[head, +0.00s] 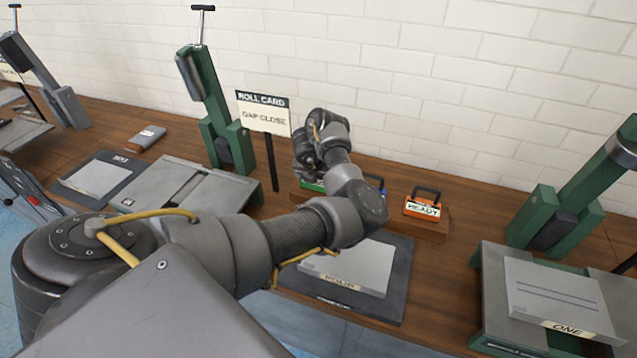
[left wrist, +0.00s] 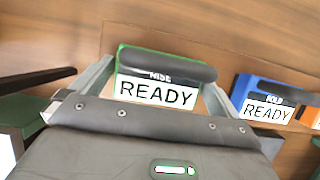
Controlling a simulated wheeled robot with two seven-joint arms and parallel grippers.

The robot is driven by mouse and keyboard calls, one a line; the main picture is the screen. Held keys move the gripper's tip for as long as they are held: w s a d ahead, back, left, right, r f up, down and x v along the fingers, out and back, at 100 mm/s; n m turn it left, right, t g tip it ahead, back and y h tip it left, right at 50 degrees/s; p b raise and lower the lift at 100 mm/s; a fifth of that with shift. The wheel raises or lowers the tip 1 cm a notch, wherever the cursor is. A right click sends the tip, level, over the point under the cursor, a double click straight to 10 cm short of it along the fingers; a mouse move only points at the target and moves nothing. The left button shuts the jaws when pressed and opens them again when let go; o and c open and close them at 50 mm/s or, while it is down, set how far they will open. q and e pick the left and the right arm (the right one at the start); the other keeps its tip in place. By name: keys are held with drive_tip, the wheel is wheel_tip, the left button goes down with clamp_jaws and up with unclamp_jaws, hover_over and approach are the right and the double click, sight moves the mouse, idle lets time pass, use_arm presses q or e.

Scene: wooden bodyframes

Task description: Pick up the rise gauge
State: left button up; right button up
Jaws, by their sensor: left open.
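My right gripper is in no view.
A blue gauge (left wrist: 241,92) stands right of the rise gauge, close to the right finger. An orange gauge (head: 422,208) stands farther right. A "ROLL CARD" sign (head: 263,112) and green press (head: 215,115) stand left. A grey plate (head: 360,264) lies in front.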

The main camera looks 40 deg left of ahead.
use_arm(q)
drive_tip(key=shift+r, duration=0.1)
drive_tip(key=c, duration=0.9)
drive_tip(key=shift+o, duration=0.2)
wheel_tip(320, 180, up, 9)
drive_tip(key=shift+f+p, duration=0.15)
drive_tip(key=shift+p, duration=1.05)
drive_tip(key=shift+r, duration=0.6)
